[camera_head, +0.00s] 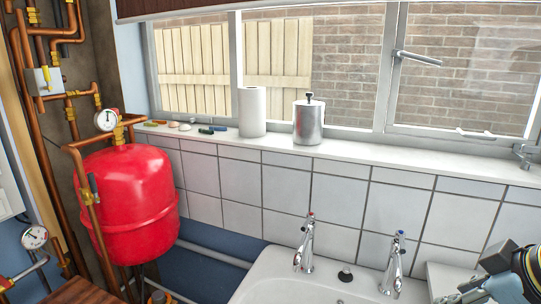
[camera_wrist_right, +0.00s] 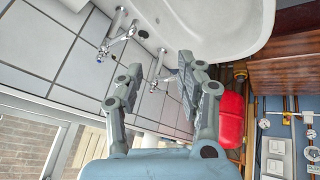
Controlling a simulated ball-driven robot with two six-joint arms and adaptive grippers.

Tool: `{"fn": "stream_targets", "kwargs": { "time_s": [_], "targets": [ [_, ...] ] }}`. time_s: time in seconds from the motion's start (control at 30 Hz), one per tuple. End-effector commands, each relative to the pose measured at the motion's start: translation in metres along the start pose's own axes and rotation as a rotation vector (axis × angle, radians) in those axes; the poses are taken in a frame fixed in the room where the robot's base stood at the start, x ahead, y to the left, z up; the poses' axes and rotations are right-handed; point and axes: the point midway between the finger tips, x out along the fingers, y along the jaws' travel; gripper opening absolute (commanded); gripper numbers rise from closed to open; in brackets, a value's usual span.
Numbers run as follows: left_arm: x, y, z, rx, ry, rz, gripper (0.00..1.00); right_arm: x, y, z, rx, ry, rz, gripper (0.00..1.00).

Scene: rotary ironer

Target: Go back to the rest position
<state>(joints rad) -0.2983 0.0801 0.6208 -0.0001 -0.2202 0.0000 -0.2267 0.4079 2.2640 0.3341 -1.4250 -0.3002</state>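My right gripper (camera_head: 470,292) shows at the lower right corner of the head view, in front of the tiled wall beside the white sink (camera_head: 262,290). In the right wrist view the same gripper (camera_wrist_right: 158,72) has its two grey fingers apart, with nothing between them. A chrome tap (camera_wrist_right: 160,78) shows beyond the gap, in the background. My left gripper is not in view.
Two chrome taps, one with a red top (camera_head: 305,245) and one with a blue top (camera_head: 394,265), stand on the sink. A red tank (camera_head: 130,200) and copper pipes stand left. A paper roll (camera_head: 252,112) and metal canister (camera_head: 308,122) stand on the windowsill (camera_head: 400,158).

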Motion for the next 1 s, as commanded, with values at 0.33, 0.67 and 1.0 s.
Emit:
{"fn": "stream_targets", "kwargs": {
  "time_s": [0.33, 0.67, 1.0],
  "targets": [
    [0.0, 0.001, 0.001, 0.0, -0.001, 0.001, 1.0, -0.037, -0.092, 0.096, 0.384, -0.226, 0.02, 0.37],
    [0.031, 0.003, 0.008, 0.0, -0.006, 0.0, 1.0, 0.041, -0.114, 0.152, 0.462, -0.3, 0.037, 0.37],
    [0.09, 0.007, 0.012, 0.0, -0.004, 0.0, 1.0, 0.199, -0.154, 0.257, 0.474, -0.357, 0.021, 0.37]
  ]
}}
